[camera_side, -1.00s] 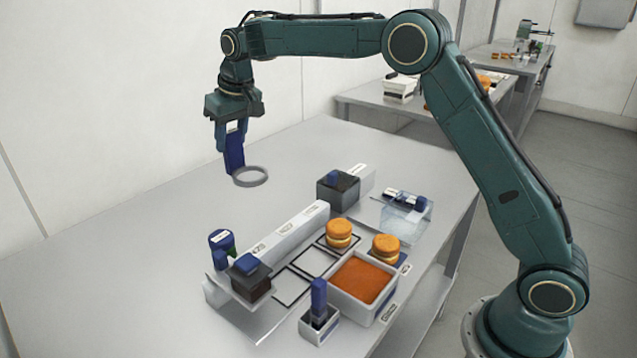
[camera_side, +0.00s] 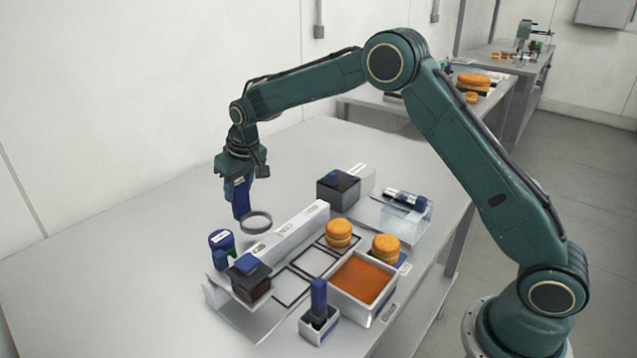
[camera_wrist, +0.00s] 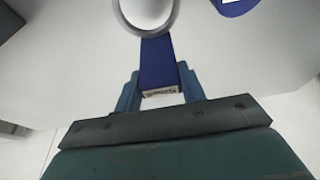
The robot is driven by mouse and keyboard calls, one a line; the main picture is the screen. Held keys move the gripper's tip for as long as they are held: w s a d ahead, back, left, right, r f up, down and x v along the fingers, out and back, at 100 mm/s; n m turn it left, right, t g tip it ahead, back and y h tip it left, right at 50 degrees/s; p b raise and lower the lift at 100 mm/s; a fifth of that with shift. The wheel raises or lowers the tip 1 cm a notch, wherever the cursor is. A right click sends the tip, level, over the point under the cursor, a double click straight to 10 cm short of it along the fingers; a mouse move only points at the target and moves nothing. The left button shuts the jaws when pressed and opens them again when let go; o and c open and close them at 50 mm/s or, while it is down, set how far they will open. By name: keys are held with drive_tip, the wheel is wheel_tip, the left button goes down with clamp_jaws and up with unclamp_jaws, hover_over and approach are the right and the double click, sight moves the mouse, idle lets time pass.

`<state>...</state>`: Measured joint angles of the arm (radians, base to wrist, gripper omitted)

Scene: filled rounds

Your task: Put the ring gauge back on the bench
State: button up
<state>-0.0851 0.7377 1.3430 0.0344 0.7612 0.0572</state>
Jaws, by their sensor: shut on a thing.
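The ring gauge is a grey ring (camera_side: 256,222) on a blue handle (camera_side: 240,198). My gripper (camera_side: 236,182) is shut on the blue handle, which points down and slightly right, with the ring at its lower end. In the side view the ring is close above the bench (camera_side: 120,235), behind the long white block; I cannot tell whether it touches. In the wrist view the gripper (camera_wrist: 160,85) has the blue handle (camera_wrist: 157,62) between its fingers, and the ring (camera_wrist: 147,12) is partly cut off by the top edge.
A long white block (camera_side: 290,232) lies right of the ring. Orange rounds (camera_side: 339,234) and an orange-filled tray (camera_side: 362,280) are farther right. The bench's left side is clear.

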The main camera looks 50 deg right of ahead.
sight(241, 202)
drive_tip(key=shift+f, duration=2.1)
drive_tip(key=shift+f, duration=0.15)
drive_tip(key=o, duration=0.8)
drive_tip(key=v, duration=1.2)
drive_tip(key=shift+r, duration=0.2)
